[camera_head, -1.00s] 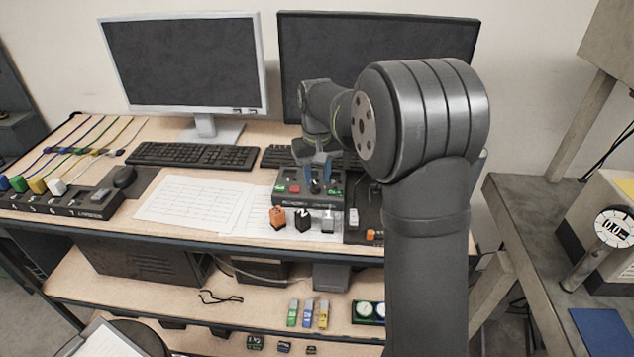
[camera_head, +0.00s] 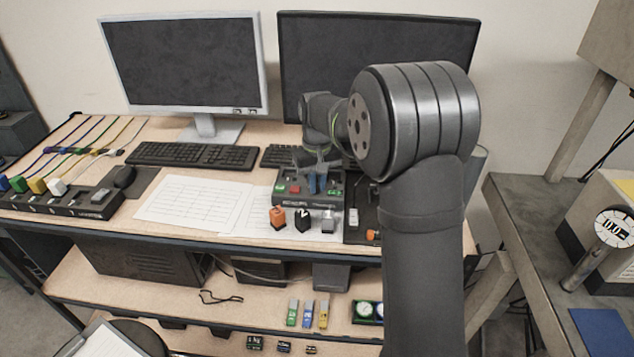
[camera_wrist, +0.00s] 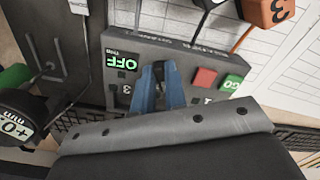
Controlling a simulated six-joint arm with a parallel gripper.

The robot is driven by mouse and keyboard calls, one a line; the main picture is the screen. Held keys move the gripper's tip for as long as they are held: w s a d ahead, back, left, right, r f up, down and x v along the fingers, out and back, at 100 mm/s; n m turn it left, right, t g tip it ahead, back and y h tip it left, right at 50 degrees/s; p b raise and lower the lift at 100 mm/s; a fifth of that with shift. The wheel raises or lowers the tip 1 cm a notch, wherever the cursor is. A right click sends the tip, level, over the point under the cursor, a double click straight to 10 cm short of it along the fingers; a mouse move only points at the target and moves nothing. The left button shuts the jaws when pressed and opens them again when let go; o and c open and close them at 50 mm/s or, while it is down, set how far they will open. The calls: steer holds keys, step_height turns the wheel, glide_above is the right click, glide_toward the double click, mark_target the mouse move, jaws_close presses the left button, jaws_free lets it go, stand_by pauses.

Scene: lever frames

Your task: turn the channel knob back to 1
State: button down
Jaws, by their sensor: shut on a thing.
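The dark control box (camera_head: 290,200) stands on the desk in front of the right monitor; it also shows in the wrist view (camera_wrist: 190,62). My gripper (camera_head: 318,181) reaches down onto its top from behind. In the wrist view my blue fingertips (camera_wrist: 160,88) are shut on the channel knob, which is mostly hidden between them. A mark like a 3 (camera_wrist: 125,89) shows left of the fingers and a mark like a 1 (camera_wrist: 208,100) to the right. I cannot read which number the knob points to.
The box top also carries a red button (camera_wrist: 204,79), a green GO button (camera_wrist: 232,83) and a green OFF label (camera_wrist: 122,62). Orange (camera_head: 277,217) and black (camera_head: 302,220) blocks stand in front of the box. Paper sheets (camera_head: 190,205) lie to the left, keyboards (camera_head: 192,155) behind.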

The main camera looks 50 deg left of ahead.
mark_target(318, 186)
steer(key=n, duration=0.3)
steer(key=shift+w+n, duration=0.15)
steer(key=shift+n, duration=0.25)
steer(key=c, duration=1.5)
jaws_free()
steer(key=shift+o, duration=0.2)
step_height(318, 186, up, 18)
steer(key=shift+f, duration=0.25)
steer(key=shift+f, duration=0.15)
